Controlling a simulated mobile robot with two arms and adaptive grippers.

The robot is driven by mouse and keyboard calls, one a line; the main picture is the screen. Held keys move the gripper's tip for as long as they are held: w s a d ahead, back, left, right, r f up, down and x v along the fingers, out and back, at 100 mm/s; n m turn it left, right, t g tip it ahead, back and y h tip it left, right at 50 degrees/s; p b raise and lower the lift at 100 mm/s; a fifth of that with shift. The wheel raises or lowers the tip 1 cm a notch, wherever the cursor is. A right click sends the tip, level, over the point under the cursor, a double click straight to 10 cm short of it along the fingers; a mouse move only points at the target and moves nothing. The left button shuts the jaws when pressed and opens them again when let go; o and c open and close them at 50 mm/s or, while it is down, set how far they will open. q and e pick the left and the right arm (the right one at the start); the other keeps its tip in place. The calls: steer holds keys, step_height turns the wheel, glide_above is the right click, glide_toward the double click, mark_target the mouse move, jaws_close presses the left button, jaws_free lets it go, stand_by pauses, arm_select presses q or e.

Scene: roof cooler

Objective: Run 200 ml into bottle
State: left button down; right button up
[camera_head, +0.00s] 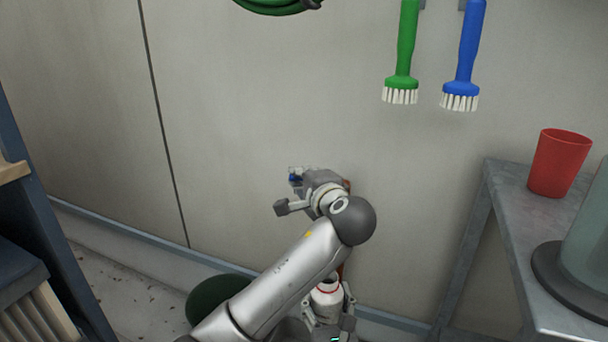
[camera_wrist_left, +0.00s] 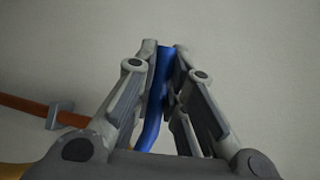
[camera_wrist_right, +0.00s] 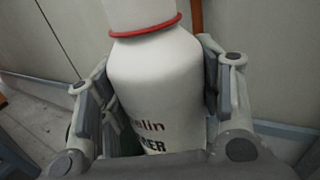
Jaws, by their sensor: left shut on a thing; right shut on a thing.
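A white bottle (camera_head: 328,294) with a red ring at its neck stands about upright below my left arm's wrist. My right gripper (camera_head: 329,310) is shut around its body; in the right wrist view the bottle (camera_wrist_right: 155,85) fills the space between the fingers, with dark lettering partly hidden. A blue lever (camera_wrist_left: 157,105) is between the fingers of my left gripper (camera_wrist_left: 164,62), which is shut on it near the wall. In the head view only a bit of blue shows at the left gripper (camera_head: 297,179). The tap's outlet is hidden, so I cannot tell whether the bottle is under it.
An orange-brown pipe (camera_wrist_left: 30,108) runs along the wall, held by a clip. A metal table (camera_head: 520,215) at right bears a red cup (camera_head: 559,163) and a clear vessel on a dark base. Green and blue brushes (camera_head: 463,60) hang above. A dark green rounded object (camera_head: 212,300) is at the floor.

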arm_select(q)
steer(key=shift+s+d+n+g+y, duration=0.1)
steer(key=shift+s+n+g+y, duration=0.4)
steer(key=shift+n+y, duration=0.3)
steer(key=shift+s+d+n+g+y, duration=0.1)
steer(key=shift+s+n+g+y, duration=0.45)
steer(key=shift+y, duration=0.4)
steer(key=shift+s+d+n+g+y, duration=0.1)
steer(key=shift+s+n+g+y, duration=0.25)
steer(key=shift+n+g+y, duration=0.4)
steer(key=c, duration=1.5)
jaws_free()
steer(key=shift+r, duration=0.1)
